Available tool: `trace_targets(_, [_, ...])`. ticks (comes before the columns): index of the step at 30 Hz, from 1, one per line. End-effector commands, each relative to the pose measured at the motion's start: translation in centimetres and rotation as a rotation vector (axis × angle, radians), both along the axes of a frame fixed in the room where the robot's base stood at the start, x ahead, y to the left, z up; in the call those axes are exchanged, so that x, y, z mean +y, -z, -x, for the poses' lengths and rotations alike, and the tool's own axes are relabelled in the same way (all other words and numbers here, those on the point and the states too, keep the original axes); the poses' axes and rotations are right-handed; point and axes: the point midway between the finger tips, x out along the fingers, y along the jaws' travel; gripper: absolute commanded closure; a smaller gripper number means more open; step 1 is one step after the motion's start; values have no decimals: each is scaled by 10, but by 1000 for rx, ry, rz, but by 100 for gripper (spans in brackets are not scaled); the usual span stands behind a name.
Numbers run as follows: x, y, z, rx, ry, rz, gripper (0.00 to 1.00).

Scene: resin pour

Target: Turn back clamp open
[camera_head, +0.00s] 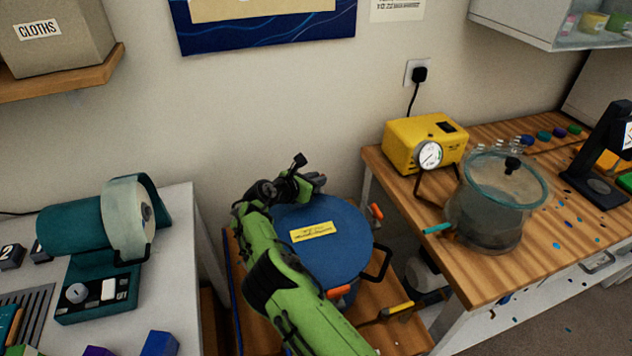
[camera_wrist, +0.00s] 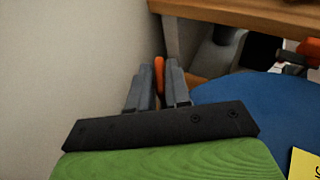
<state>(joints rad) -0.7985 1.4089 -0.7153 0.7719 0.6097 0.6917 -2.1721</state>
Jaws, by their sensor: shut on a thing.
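The blue round lid (camera_head: 335,235) with a yellow label sits on a pot at the centre of the head view, and part of it shows at the right of the wrist view (camera_wrist: 240,110). My gripper (camera_head: 316,180) is at the lid's back edge. In the wrist view its two grey fingers (camera_wrist: 160,80) are shut on the orange handle of the back clamp (camera_wrist: 158,72). The clamp looks upright there; its lower part is hidden. In the head view my gripper hides it. Two other orange-handled clamps are at the right (camera_head: 376,211) and front (camera_head: 340,291).
A wooden workbench (camera_head: 440,240) on the right carries a yellow pump (camera_head: 425,143) and a clear-lidded chamber (camera_head: 495,205). A teal grinder (camera_head: 90,250) stands on the left bench. The wall is close behind the pot.

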Motion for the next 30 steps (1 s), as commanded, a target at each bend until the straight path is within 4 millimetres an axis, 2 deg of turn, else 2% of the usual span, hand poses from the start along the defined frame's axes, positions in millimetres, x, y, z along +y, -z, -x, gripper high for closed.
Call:
trace_targets(19, [0, 0, -1, 0, 44, -2, 100])
trace_targets(20, [0, 0, -1, 0, 44, -2, 80])
trace_targets(23, [0, 0, -1, 0, 43, -1, 64])
trace_targets(24, [0, 0, -1, 0, 43, -1, 61])
trace_targets(30, [0, 0, -1, 0, 43, -1, 61])
